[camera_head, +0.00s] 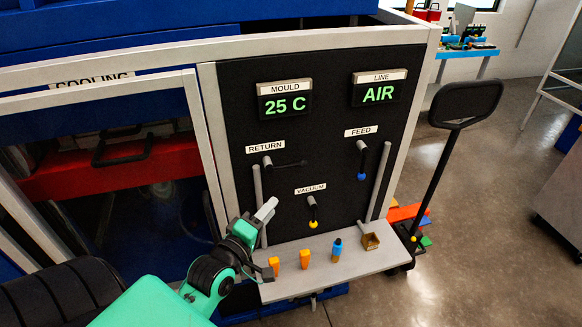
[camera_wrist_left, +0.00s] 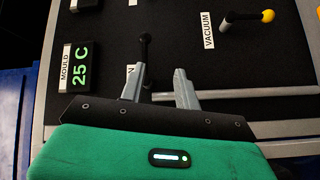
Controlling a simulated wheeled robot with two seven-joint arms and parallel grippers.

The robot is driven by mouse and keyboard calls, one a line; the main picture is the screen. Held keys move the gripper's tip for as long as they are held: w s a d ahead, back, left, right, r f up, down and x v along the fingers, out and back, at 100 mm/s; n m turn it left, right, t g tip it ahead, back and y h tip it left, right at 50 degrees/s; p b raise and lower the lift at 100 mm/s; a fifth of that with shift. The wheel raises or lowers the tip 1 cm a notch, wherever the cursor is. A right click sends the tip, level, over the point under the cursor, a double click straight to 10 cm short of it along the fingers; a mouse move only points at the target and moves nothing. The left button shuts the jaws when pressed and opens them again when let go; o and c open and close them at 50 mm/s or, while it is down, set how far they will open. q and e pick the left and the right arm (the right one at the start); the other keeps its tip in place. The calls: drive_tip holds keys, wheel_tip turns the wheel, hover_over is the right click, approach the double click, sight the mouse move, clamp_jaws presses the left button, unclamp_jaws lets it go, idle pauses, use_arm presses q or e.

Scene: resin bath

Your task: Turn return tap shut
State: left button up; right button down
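The return tap (camera_head: 285,163) is on the black panel under the RETURN label (camera_head: 265,148). Its black lever lies sideways, pointing right. In the left wrist view, which is turned sideways, the black lever (camera_wrist_left: 146,45) points up, beyond my fingers, with its lower part close to the left finger. My left gripper (camera_head: 262,212) is below the return tap in the head view, in front of the panel's lower left. In the left wrist view its two fingers (camera_wrist_left: 160,88) are apart, with nothing gripped between them. My right gripper is not in view.
The feed tap (camera_head: 361,160) with a blue knob and the vacuum tap (camera_head: 312,212) with a yellow knob both hang down. Vertical grey rails flank the taps. A shelf (camera_head: 340,275) below carries orange pieces, a blue bottle and a small box. A stand (camera_head: 447,170) is to the right.

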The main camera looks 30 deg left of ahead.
sight(291, 166)
use_arm(q)
drive_tip(key=shift+n+t+y, duration=0.4)
drive_tip(key=shift+n+t, duration=0.2)
drive_tip(key=shift+n, duration=0.3)
drive_tip(key=w+r+p, duration=0.1)
drive_tip(key=w, duration=0.3)
drive_tip(key=w+a+r+p, duration=0.1)
drive_tip(key=w+p, duration=0.1)
drive_tip(key=w, duration=0.2)
drive_tip(key=w+a+r+p, duration=0.1)
drive_tip(key=w, duration=0.3)
drive_tip(key=shift+w+a+r, duration=0.2)
drive_tip(key=shift+w+r, duration=0.15)
drive_tip(key=shift+w, duration=0.05)
drive_tip(key=shift+w+p, duration=0.35)
drive_tip(key=shift+w, duration=0.1)
clamp_jaws()
